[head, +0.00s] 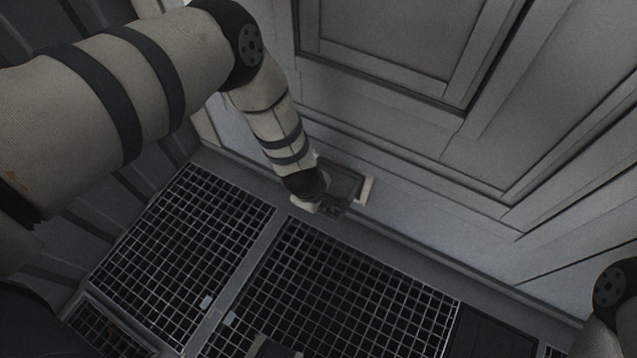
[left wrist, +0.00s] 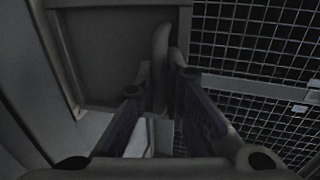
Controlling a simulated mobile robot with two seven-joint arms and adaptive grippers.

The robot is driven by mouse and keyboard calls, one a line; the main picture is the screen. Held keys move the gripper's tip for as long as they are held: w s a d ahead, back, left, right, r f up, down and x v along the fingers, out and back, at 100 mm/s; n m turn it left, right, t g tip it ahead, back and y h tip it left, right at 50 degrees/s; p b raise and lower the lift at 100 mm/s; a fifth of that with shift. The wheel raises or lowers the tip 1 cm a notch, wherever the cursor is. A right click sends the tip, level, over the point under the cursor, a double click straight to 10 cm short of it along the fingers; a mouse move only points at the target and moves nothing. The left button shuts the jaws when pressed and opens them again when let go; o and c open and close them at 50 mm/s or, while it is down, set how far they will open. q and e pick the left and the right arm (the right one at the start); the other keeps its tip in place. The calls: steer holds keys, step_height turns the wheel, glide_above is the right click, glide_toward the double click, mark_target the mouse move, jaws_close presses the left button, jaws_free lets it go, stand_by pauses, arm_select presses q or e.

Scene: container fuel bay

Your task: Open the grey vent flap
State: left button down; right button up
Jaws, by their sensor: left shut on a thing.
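The grey vent flap (head: 346,182) is a small dark grey panel low on the wall in the head view, with a pale strip along its right side. In the left wrist view the flap (left wrist: 105,45) fills the upper left, and an upright rounded handle (left wrist: 160,50) stands at its right part. My left gripper (head: 325,207) is at the flap's lower left in the head view. In the left wrist view the left gripper (left wrist: 160,85) is shut on the handle, one finger on each side. I cannot tell whether the flap stands ajar. My right gripper is not in view.
Dark floor grating (head: 330,290) with grey frame bars lies below the flap. A large panelled grey wall (head: 400,120) rises behind it. A ribbed dark wall (head: 130,165) stands at the left. Part of my right arm shows at the lower right edge.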

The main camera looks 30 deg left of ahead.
arm_select(q)
steer(key=shift+w+a+r, duration=0.1)
steer(key=shift+w+a, duration=0.05)
steer(key=shift+w, duration=0.05)
steer(key=c, duration=2)
jaws_free()
steer(key=shift+o, duration=0.2)
steer(key=v, duration=1.2)
steer(key=shift+s, duration=0.15)
